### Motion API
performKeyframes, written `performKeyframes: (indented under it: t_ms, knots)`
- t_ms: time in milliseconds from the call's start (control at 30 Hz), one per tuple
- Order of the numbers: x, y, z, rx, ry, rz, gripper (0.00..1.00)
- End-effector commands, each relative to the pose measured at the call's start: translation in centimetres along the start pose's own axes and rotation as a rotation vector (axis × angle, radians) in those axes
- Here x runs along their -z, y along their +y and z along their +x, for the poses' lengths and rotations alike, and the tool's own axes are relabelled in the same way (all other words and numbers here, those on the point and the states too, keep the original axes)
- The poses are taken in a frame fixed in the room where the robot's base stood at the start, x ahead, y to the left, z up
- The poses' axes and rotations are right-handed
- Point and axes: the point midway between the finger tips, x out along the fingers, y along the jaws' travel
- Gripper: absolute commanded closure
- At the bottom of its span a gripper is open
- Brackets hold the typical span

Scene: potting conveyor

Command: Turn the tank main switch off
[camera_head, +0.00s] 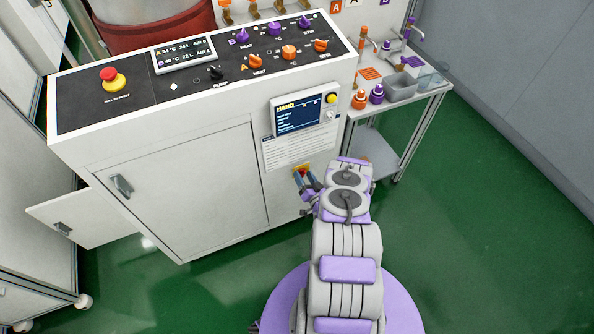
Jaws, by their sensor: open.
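A small yellow and red switch (302,167) is on the front of the white control cabinet (190,190), low on its right side, below a printed sheet. It looks like the main switch, but its label and setting are too small to read. My gripper (305,177) is open, its two dark fingers pointing at this switch from just in front and below. The fingers partly cover the switch, and I cannot tell whether they touch it.
A red emergency button (109,74) and several purple and orange knobs are on the sloped top panel. A display (298,114) is above the switch. A side table (408,98) with bottles stands at right. An open drawer or flap (85,222) juts out at left. Green floor is clear at right.

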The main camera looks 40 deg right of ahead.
Motion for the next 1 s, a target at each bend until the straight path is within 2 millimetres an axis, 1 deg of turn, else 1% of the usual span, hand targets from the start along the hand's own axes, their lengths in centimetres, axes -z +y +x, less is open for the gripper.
performKeyframes:
  t_ms: [133, 367, 467, 900, 967, 1000]
  knots:
    - [0.09, 0.37, -0.01, -0.002, 0.000, 0.003, 0.38]
    - [0.12, 0.08, -0.01, 0.000, 0.001, -0.002, 0.38]
    - [0.12, -0.10, -0.02, 0.000, 0.002, -0.005, 0.46]
    - [0.05, 0.14, 0.03, 0.001, 0.000, 0.001, 0.88]
    - [0.06, 0.17, 0.05, 0.000, 0.000, 0.001, 0.94]
    - [0.07, 0.19, 0.07, -0.001, 0.000, 0.000, 0.94]
